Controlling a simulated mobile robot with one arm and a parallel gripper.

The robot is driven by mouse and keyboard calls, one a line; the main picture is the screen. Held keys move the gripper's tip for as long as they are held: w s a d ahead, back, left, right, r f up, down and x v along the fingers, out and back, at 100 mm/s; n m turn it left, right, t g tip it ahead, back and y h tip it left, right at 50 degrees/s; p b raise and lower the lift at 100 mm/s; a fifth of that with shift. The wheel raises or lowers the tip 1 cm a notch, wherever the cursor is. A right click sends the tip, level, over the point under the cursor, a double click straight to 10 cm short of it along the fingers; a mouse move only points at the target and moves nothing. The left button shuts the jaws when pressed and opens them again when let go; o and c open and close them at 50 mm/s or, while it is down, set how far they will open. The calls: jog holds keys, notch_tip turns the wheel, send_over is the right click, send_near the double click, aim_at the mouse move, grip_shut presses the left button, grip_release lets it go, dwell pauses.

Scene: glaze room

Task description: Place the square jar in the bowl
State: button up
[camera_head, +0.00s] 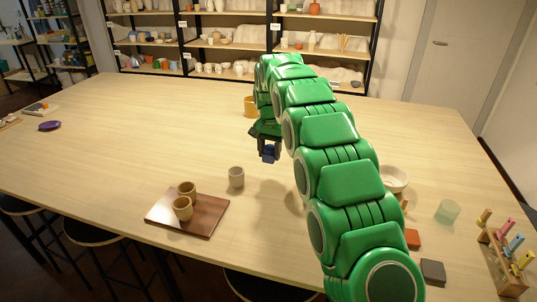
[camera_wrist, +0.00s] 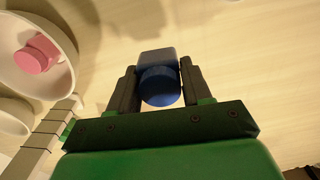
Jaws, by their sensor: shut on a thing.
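My gripper (camera_head: 268,142) is shut on a blue square jar (camera_head: 269,154) with a round lid. In the wrist view the jar (camera_wrist: 158,82) sits between the two fingers. The jar is held over the table, and its height above the surface is hard to tell. In the wrist view a white bowl (camera_wrist: 60,85) at upper left holds a pink round-topped jar (camera_wrist: 35,55). A second pale bowl (camera_wrist: 12,118) shows partly below it. In the head view one white bowl (camera_head: 396,188) stands right of my arm, partly hidden; which of the two it is, I cannot tell.
A grey cup (camera_head: 236,177) stands near the gripper, with a brown tray (camera_head: 208,222) holding two cups at front left. A yellow mug (camera_head: 249,107) is behind. A glass cup (camera_head: 447,212) and a tool rack (camera_head: 503,262) are at right. The table's left middle is clear.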

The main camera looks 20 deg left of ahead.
jog(key=s+d+r, duration=0.1)
jog(key=s, duration=0.1)
jog(key=s+d+r, duration=0.1)
jog(key=s+r, duration=0.1)
jog(key=s+d+r, duration=0.1)
jog(key=s, duration=0.2)
jog(key=shift+d+r, duration=0.35)
jog(key=shift+r, duration=0.05)
jog(key=shift+s+d+r, duration=0.25)
jog(key=shift+s+d, duration=0.05)
jog(key=shift+s, duration=0.3)
jog(key=shift+s+d+r, duration=0.25)
jog(key=shift+s, duration=0.3)
jog(key=d+r+n, duration=0.1)
jog(key=d+r, duration=0.1)
jog(key=d, duration=3.3)
send_near(391, 175)
jog(key=s+f, duration=0.1)
jog(key=s, duration=0.2)
jog(key=s+a+f, duration=0.1)
jog(key=s, duration=0.1)
jog(key=shift+f, duration=0.35)
jog(key=shift+w+f, duration=0.4)
jog(key=shift+f, duration=1.7)
